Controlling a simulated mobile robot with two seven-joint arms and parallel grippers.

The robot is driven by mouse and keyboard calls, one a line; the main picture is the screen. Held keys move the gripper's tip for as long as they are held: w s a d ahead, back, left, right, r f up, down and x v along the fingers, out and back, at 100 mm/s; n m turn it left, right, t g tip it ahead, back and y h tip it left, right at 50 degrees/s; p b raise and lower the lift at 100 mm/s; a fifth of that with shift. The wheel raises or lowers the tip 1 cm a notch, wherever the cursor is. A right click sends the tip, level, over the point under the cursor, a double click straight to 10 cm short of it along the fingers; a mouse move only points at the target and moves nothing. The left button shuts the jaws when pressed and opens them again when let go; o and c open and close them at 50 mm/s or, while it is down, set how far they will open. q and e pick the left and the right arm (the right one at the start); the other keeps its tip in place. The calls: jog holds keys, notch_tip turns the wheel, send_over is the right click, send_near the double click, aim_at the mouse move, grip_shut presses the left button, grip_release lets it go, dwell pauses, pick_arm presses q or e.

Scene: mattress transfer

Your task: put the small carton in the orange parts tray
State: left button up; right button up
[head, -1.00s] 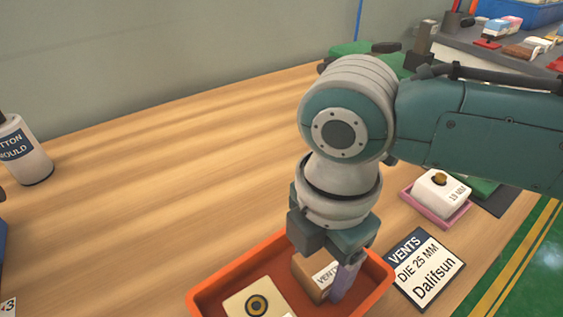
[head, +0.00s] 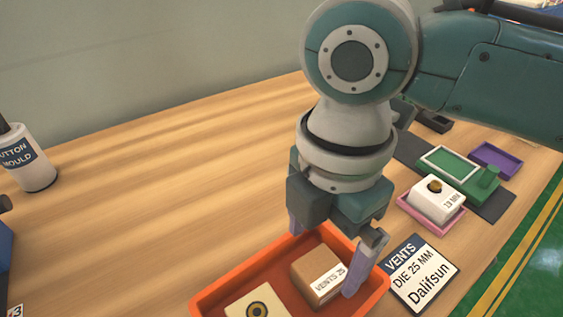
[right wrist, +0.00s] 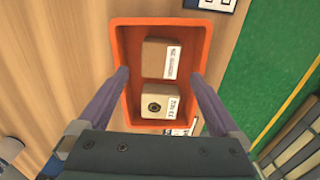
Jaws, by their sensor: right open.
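The small carton (head: 317,272) is a brown box with a white label reading "VENTS 25". It rests in the orange parts tray (head: 213,288), beside a cream block (head: 256,301) with a dark ring on top. In the right wrist view, the carton (right wrist: 157,58) lies above the cream block (right wrist: 159,103) inside the tray (right wrist: 119,42). My right gripper (head: 326,252) is open above the tray, its fingers apart on either side of the carton and holding nothing. The right wrist view shows both fingers (right wrist: 160,85) spread wide. My left gripper is not in view.
A sign card (head: 423,275) lies right of the tray. Behind it are a white block (head: 436,200) in a pink tray, a green tray (head: 458,166) and a purple tray (head: 496,159). A white bottle (head: 27,160) stands far left. The middle of the wooden table (head: 180,180) is clear.

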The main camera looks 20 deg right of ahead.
aim_at(318, 270)
notch_tip(318, 270, up, 6)
jog(key=s+a+f+m+t+y, duration=0.2)
jog(key=s+a+m+y, duration=0.3)
jog(key=m, duration=0.4)
jog(key=s+d+m+h, duration=0.2)
jog(key=s+d+m, duration=0.2)
jog(key=d+m, duration=0.1)
jog(key=s+d+f+m+t+h, duration=0.1)
jog(key=s+d+m+h, duration=0.1)
jog(key=s+d+m, duration=0.2)
jog(key=d+m, duration=0.2)
jog(key=d, duration=0.2)
jog(key=shift+f+t+h+p, duration=0.15)
jog(key=shift+t+h+p, duration=0.15)
jog(key=shift+h+p, duration=0.1)
jog(key=shift+w, duration=0.1)
